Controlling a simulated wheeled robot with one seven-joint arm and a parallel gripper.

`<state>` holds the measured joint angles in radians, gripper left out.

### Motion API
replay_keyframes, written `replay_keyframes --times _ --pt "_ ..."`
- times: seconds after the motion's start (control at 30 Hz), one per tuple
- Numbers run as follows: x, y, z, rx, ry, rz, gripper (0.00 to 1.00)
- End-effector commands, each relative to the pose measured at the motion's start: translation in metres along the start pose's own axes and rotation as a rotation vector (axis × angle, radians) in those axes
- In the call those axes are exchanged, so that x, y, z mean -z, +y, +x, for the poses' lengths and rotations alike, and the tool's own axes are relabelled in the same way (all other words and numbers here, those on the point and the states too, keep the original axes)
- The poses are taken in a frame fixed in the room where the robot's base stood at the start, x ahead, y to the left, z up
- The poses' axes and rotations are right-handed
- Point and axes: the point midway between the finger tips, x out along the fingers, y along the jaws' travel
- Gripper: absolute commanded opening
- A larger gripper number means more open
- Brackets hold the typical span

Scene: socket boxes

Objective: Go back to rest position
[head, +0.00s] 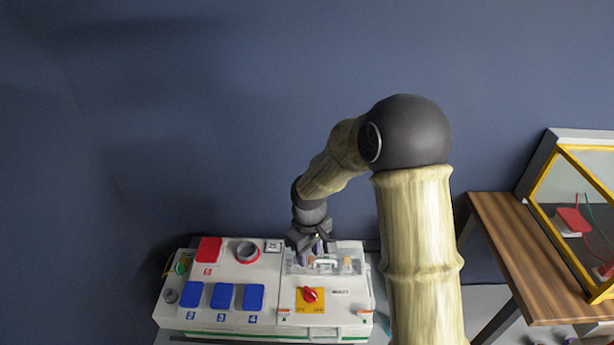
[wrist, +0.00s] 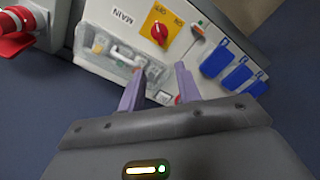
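My gripper (head: 313,240) is over the back right part of a white socket box, close to its clear-covered compartment (head: 326,264). In the wrist view my gripper (wrist: 160,80) shows two purple fingers apart, with nothing held between them. I cannot tell whether they touch the box. The box (head: 265,285) has a red rotary knob (head: 310,294) on a yellow plate, which also shows in the wrist view (wrist: 159,33). Several blue socket covers (head: 223,296) line its front left, with a red cover (head: 208,250) behind them.
A wooden table (head: 515,245) on the right bears a yellow-framed case (head: 570,190). A dark blue wall (head: 200,110) stands behind the box. A red plug-like part (wrist: 15,40) shows at the wrist view's left edge.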

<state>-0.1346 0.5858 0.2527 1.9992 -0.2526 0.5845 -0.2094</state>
Motion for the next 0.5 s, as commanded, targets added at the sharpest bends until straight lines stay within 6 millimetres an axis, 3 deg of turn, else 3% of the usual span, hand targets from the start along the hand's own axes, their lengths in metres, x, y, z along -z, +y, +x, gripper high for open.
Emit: replay_keyframes --times 0.13,0.27,0.5 --pt "-0.003 0.001 -0.004 -0.003 0.002 0.009 0.34" --pt "-0.019 0.007 -0.027 -0.016 0.016 0.070 0.34" --pt "-0.087 0.020 -0.099 -0.059 0.081 0.329 0.34"
